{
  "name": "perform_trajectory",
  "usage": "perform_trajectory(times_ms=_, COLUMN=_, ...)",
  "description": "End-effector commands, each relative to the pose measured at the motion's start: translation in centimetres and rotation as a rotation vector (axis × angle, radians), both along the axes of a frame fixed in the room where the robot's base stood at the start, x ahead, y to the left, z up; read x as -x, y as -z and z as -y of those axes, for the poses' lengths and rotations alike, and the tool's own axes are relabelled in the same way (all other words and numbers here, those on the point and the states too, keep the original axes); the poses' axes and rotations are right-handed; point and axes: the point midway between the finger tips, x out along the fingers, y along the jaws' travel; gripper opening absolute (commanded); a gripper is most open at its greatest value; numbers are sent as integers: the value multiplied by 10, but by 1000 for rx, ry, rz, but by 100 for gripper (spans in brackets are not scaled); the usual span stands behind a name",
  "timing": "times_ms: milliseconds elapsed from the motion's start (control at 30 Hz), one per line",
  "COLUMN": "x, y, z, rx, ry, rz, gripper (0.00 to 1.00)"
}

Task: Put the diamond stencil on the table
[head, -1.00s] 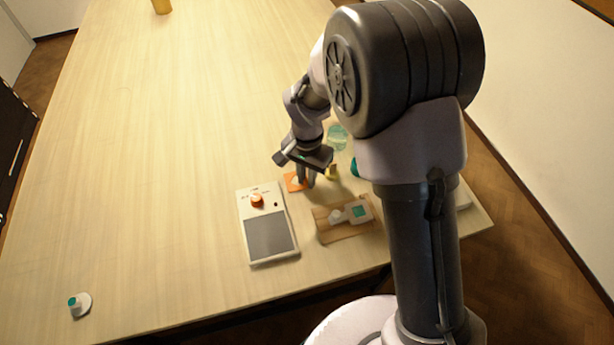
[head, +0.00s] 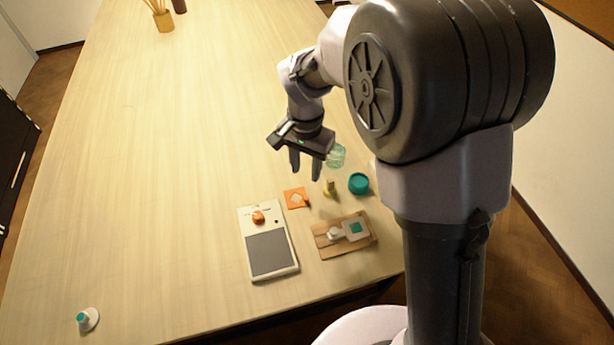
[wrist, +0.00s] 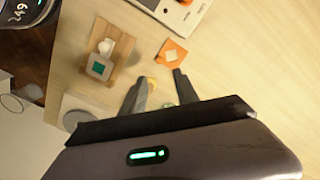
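The diamond stencil is an orange square (head: 296,198) with a pale diamond in its middle and a small orange knob. It lies flat on the wooden table (head: 170,150), behind the white device. It also shows in the wrist view (wrist: 171,54), beyond my fingertips. My gripper (head: 305,175) is raised above the table, behind and apart from the stencil. Its two fingers stand apart with nothing between them, and in the wrist view the gripper (wrist: 162,80) is open too.
A white device with a grey panel and orange knob (head: 258,217) lies in front of the stencil. A wooden board (head: 327,247) with a white tool, a small yellow piece (head: 329,189) and a teal jar (head: 358,183) are to the right. The table's left side is mostly clear.

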Motion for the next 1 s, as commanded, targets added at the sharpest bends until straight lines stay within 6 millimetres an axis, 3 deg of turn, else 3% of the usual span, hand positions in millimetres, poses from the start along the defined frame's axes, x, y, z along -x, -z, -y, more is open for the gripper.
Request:
perform_trajectory(times_ms=167, x=1, y=-7, z=1, rx=-1, ry=0, rz=0, gripper=37)
perform_trajectory(times_ms=267, x=9, y=-33, z=13, rx=-25, ry=-1, rz=35, gripper=37)
perform_trajectory(times_ms=367, x=39, y=-90, z=43, rx=-76, ry=-10, rz=126, gripper=37)
perform_trajectory(times_ms=400, x=58, y=-112, z=57, rx=-97, ry=-16, rz=171, gripper=37)
perform_trajectory(times_ms=533, x=127, y=-158, z=93, rx=-142, ry=-44, rz=331, gripper=37)
perform_trajectory(times_ms=600, x=160, y=-166, z=103, rx=-151, ry=-60, rz=407, gripper=37)
perform_trajectory(times_ms=700, x=189, y=-167, z=111, rx=-152, ry=-78, rz=484, gripper=37)
perform_trajectory(times_ms=800, x=202, y=-165, z=113, rx=-148, ry=-88, rz=518, gripper=37)
perform_trajectory(times_ms=1000, x=203, y=-164, z=113, rx=-149, ry=-91, rz=521, gripper=37)
